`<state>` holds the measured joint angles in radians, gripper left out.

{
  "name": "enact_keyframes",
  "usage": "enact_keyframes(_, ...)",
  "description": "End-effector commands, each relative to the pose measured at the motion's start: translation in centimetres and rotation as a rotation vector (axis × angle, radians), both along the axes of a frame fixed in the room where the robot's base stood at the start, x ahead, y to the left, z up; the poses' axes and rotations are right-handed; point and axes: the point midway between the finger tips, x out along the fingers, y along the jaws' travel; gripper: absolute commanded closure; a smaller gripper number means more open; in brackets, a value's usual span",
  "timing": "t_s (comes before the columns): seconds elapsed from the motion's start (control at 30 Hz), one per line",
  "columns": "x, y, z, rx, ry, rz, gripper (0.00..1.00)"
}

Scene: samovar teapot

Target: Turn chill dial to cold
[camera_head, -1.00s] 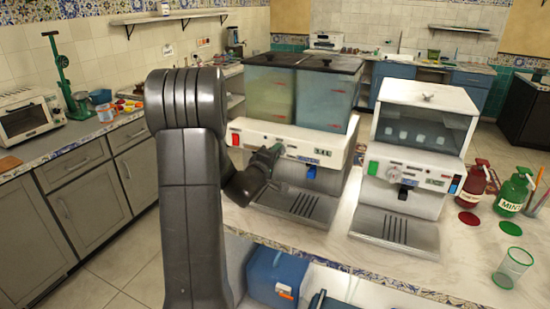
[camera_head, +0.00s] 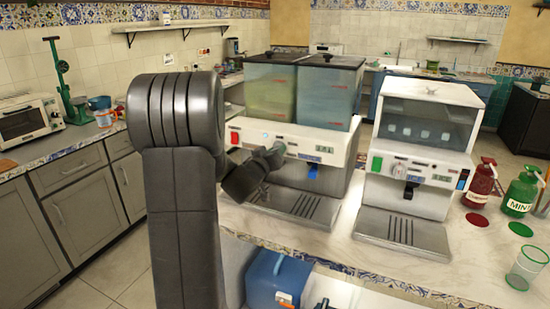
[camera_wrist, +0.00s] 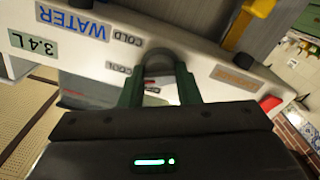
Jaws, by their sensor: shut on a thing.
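The chill dial (camera_wrist: 166,62) is a grey round knob on the front panel of the two-tank dispenser (camera_head: 306,136). In the wrist view the panel is seen upside down, with COLD and COOL printed beside the dial and WATER further left. My gripper (camera_wrist: 163,88) has its green fingers on both sides of the dial and is shut on it. In the head view my gripper (camera_head: 273,156) reaches the panel and hides most of the dial. I cannot tell which mark the dial points to.
A second, white dispenser (camera_head: 424,120) stands to the right on the same counter. Red (camera_head: 480,183) and green (camera_head: 521,192) bottles and a clear glass (camera_head: 527,268) are at the far right. A blue box (camera_head: 279,281) sits below the counter edge.

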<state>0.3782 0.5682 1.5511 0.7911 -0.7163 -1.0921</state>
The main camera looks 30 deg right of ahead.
Motion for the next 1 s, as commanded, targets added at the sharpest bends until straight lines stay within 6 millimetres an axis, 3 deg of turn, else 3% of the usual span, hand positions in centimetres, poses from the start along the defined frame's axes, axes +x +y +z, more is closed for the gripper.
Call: enact_keyframes(1.0, -0.02, 0.03, -0.29, 0.566, -0.659, -0.001, 0.93)
